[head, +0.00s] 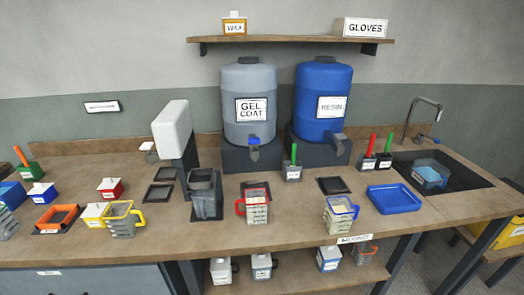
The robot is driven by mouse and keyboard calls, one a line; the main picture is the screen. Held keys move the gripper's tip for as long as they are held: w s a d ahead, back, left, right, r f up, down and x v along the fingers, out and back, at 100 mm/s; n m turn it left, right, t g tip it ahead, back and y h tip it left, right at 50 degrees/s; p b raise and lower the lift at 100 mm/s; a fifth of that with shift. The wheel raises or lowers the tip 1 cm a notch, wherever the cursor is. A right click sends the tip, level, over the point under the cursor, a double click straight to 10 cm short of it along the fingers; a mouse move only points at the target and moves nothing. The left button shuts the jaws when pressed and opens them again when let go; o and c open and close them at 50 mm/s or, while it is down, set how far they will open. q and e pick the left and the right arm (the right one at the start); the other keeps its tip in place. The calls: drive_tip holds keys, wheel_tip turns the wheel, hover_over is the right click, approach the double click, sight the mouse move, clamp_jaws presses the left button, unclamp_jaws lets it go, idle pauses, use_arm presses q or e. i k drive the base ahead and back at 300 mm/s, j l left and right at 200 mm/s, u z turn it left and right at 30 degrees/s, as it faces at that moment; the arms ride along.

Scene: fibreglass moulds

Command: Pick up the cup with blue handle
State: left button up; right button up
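A grey cup or tub with a blue rim (429,178) sits in the sink at the right. A blue part that looks like its handle is on its right side, with something light blue inside. On the bench, a cup with a red handle (257,208) stands in the middle. Neither gripper shows in the head view.
Gel coat (249,85) and resin (322,85) drums stand at the back. A blue tray (394,199) lies left of the sink (462,178). An orange tray (57,217) and small lidded boxes are at the left. A lower shelf (300,275) holds several containers. Bare bench lies between the cups.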

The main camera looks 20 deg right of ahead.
sight(343, 215)
drive_tip(key=z, duration=1.55)
